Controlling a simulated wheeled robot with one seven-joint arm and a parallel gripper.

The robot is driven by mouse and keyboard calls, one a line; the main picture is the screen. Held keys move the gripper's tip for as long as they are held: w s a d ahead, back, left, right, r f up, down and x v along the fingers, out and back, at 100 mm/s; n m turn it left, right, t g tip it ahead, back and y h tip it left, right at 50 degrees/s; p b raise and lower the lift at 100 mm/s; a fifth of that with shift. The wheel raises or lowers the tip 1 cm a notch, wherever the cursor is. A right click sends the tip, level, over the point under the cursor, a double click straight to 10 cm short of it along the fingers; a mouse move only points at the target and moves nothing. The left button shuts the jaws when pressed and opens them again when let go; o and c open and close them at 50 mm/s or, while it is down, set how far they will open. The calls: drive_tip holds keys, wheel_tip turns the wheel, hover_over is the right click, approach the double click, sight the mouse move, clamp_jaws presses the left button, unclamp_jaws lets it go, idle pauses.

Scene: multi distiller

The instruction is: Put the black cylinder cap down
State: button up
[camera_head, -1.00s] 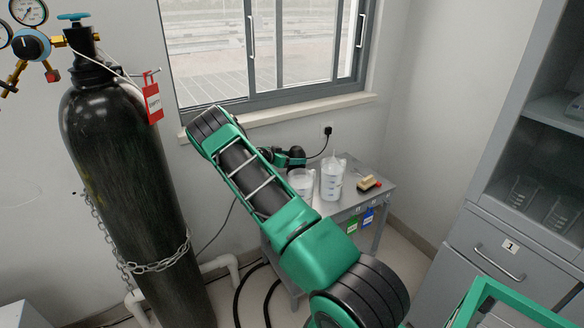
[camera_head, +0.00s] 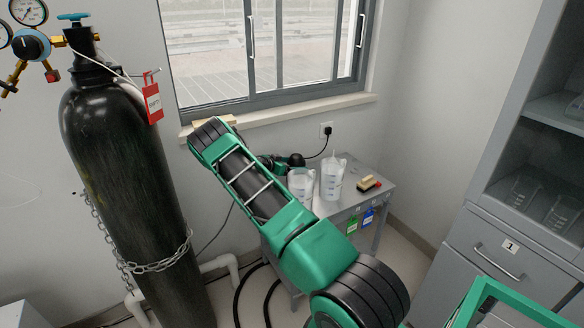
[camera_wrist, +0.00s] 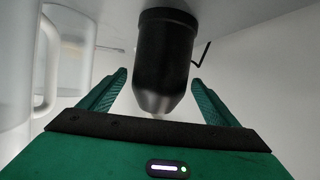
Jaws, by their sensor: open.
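The black cylinder cap (camera_wrist: 166,52) is in the wrist view, with its wide end at the top against a pale grey surface (camera_wrist: 95,12) and its tapered end toward my gripper. My gripper (camera_wrist: 160,78) is open, with one green finger on each side of the cap. Gaps show between the fingers and the cap.
Clear beakers (camera_head: 332,178) and a small yellow-and-red item (camera_head: 367,183) stand on a small grey table (camera_head: 345,205) beneath the window. A large chained black gas cylinder (camera_head: 120,170) stands at left. A grey cabinet (camera_head: 510,240) stands at right.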

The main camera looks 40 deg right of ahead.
drive_tip(key=v, duration=1.2)
